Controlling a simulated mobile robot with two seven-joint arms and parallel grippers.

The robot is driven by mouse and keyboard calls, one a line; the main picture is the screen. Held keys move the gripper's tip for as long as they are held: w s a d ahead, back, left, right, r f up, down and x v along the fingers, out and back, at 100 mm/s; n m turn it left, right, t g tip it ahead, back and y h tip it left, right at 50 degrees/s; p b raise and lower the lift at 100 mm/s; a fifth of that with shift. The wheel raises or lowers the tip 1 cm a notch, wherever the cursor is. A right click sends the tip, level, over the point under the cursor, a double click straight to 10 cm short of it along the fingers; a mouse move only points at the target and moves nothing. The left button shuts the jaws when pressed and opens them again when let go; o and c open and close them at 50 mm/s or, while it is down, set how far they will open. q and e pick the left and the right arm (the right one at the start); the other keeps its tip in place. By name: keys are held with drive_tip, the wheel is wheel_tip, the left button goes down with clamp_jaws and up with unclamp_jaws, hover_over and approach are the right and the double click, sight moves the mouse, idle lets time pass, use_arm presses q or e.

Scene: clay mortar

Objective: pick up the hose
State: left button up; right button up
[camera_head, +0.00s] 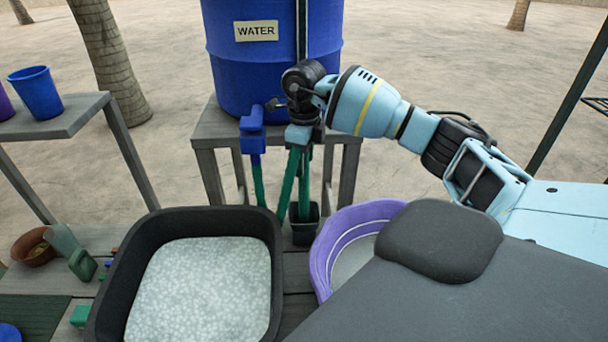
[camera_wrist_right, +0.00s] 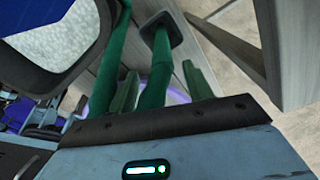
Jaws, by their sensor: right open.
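The green hose (camera_head: 288,186) hangs in front of the water barrel's stand as several narrow lengths. One length (camera_head: 258,182) runs down from a blue fitting (camera_head: 252,130). My right gripper (camera_head: 299,140) is at the top of the other lengths, pointing down, with its fingers hard to make out from the head. In the right wrist view the open fingers (camera_wrist_right: 161,85) stand on either side of one hose length (camera_wrist_right: 158,65). Another length (camera_wrist_right: 112,62) passes left of them. Contact cannot be told. My left gripper is not in view.
The blue water barrel (camera_head: 270,75) stands on a grey wooden stand (camera_head: 215,130) just behind the gripper. A small black container (camera_head: 304,228) is below the hose. A black tub (camera_head: 140,262) and a purple basin (camera_head: 325,250) stand in front. A side table (camera_head: 60,120) is at left.

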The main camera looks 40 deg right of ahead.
wheel_tip(320, 180, down, 6)
drive_tip(key=shift+w+p, duration=0.15)
drive_tip(key=shift+p, duration=0.15)
drive_tip(key=shift+d, duration=0.1)
drive_tip(key=c, duration=1)
